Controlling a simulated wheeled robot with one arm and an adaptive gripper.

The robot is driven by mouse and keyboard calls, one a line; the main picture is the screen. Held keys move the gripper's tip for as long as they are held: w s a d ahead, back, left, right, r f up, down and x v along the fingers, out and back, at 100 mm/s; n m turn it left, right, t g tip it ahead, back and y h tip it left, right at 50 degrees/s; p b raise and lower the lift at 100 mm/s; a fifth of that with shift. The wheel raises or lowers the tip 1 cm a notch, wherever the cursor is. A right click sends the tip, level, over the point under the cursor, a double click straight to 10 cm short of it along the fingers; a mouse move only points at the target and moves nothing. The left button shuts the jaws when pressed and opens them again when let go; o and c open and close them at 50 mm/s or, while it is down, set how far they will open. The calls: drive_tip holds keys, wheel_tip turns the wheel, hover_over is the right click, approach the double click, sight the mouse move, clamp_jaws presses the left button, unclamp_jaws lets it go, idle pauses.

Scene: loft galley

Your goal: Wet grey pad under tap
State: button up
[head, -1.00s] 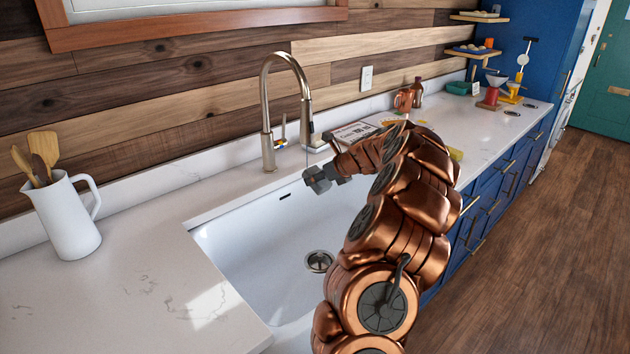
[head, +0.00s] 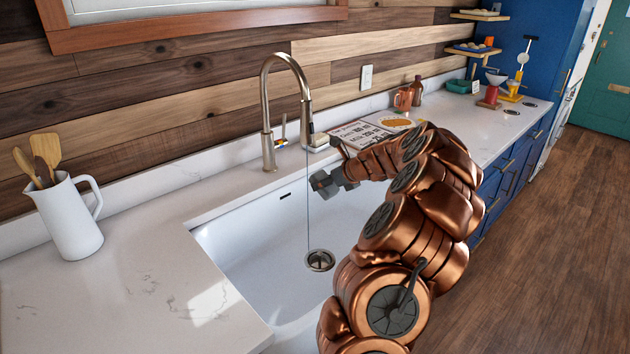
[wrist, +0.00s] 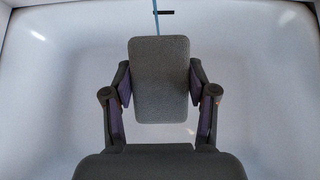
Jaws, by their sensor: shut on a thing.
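The grey pad (head: 321,184) is in my gripper (head: 338,180), over the white sink basin (head: 250,245). The wrist view shows the pad (wrist: 160,60) as a flat rounded rectangle, with a finger of my gripper (wrist: 160,88) closed on each side. The brushed-metal tap (head: 265,110) is running. Its thin water stream (head: 308,215) falls unbroken to the drain (head: 320,260), just left of the pad in the head view. In the wrist view the bluish stream (wrist: 155,14) shows beyond the pad's far edge. I cannot tell whether the pad is wet.
A white jug (head: 68,222) with wooden utensils stands on the left counter. A printed card or book (head: 355,133) lies behind the sink. The basin is otherwise clear.

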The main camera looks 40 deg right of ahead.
sight(333, 189)
drive_tip(key=shift+s+d+p, duration=0.2)
drive_tip(key=shift+s+p, duration=0.3)
drive_tip(key=shift+s, duration=1.8)
drive_tip(key=shift+s+r, duration=0.1)
drive_tip(key=shift+s+r+p, duration=0.45)
drive_tip(key=shift+r+p, duration=0.1)
drive_tip(key=shift+p, duration=0.1)
drive_tip(key=shift+p+v, duration=1.5)
drive_tip(key=shift+v, duration=0.9)
drive_tip(key=shift+s+f, duration=0.1)
drive_tip(key=shift+f, duration=0.05)
